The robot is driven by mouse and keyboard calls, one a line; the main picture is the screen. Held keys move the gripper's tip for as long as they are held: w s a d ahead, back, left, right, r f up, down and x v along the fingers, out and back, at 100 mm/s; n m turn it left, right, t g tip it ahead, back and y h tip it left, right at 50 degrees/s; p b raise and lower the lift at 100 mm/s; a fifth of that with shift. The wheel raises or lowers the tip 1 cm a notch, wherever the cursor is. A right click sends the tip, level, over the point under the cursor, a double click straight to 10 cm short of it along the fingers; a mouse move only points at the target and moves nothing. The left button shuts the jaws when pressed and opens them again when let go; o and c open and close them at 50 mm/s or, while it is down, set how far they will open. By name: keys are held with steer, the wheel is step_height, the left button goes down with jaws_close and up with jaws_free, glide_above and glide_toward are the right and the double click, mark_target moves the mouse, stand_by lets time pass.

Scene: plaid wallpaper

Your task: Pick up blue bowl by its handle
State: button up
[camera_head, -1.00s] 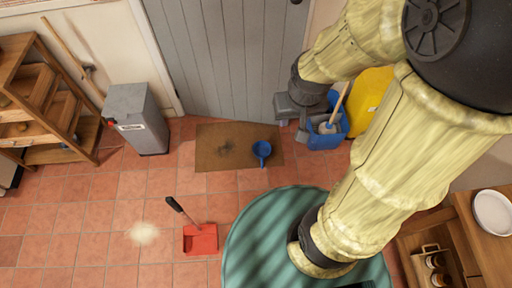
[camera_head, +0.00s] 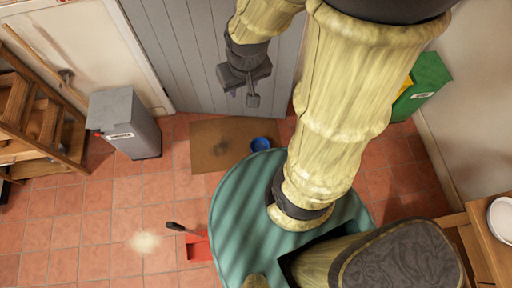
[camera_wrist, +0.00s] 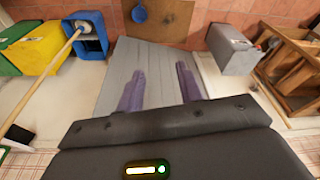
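The small blue bowl (camera_head: 260,144) lies on the brown mat (camera_head: 208,155) on the tiled floor. In the head view its lower edge meets the teal surface, and its handle is not visible there. In the wrist view the blue bowl (camera_wrist: 139,15) is at the top, on the mat, beyond my fingertips. My gripper (camera_head: 246,92) is up in front of the grey door, above and apart from the bowl. In the wrist view the two purple-grey fingers of my gripper (camera_wrist: 158,76) are spread apart with nothing between them.
A grey bin (camera_head: 127,124) stands left of the door (camera_head: 185,60). A red dustpan (camera_head: 198,248) lies on the floor. A green bin (camera_head: 427,84) is at the right. The wrist view shows a blue mop bucket (camera_wrist: 88,45) beside a yellow bin (camera_wrist: 42,50). Wooden shelves (camera_head: 35,130) stand left.

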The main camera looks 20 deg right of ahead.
steer(key=shift+o, duration=0.5)
steer(key=w+d+f+m+b, duration=0.1)
steer(key=w+d+f+b, duration=0.15)
steer(key=f+b, duration=0.9)
steer(key=w+d+f+t+b, duration=0.15)
steer(key=w+f+b, duration=0.35)
steer(key=f, duration=1.2)
steer(key=w+d+f+m+g+b, duration=0.1)
steer(key=w+d+f+b, duration=0.1)
steer(key=f+b, duration=1.05)
steer(key=s+d+f+m+b, duration=0.1)
steer(key=d+f+b, duration=0.2)
steer(key=f+b, duration=0.7)
steer(key=s+d+f+m+t+h+b, duration=0.1)
steer(key=f+b, duration=1)
steer(key=f, duration=2.4)
steer(key=shift+s+d+f+h, duration=0.35)
steer(key=shift+s+d, duration=0.25)
steer(key=shift+d, duration=0.3)
